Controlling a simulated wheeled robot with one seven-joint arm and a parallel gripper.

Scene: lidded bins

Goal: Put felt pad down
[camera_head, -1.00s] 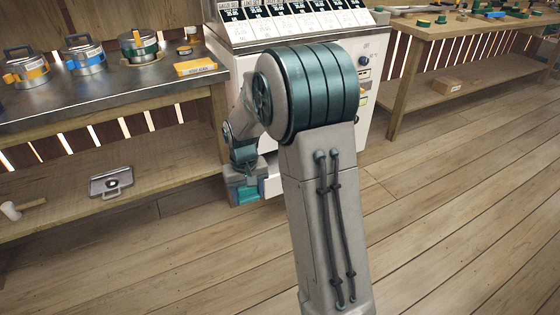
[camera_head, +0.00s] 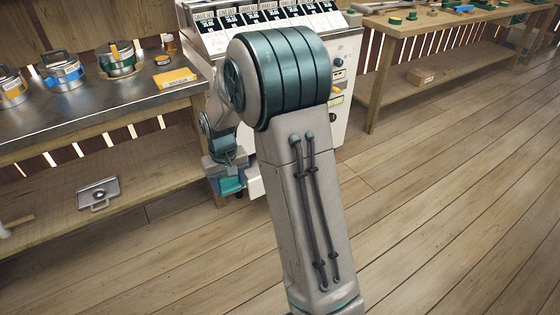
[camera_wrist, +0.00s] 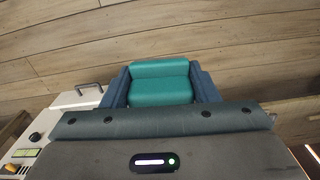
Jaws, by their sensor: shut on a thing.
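My gripper (camera_head: 228,178) hangs low beside the front of the white cabinet, near the end of the left bench. In the wrist view, my gripper (camera_wrist: 160,88) has its two dark blue fingers on either side of a teal-green padded piece (camera_wrist: 160,82), which I take to be the felt pad. The teal piece spans the gap between the fingers, above the wooden floor. In the head view only a small teal patch (camera_head: 231,185) shows at the gripper's end, and the arm hides part of that area.
The white cabinet (camera_head: 345,70) has a row of labelled bins. Another bench (camera_head: 440,28) stands at right. The floor (camera_head: 450,190) is clear.

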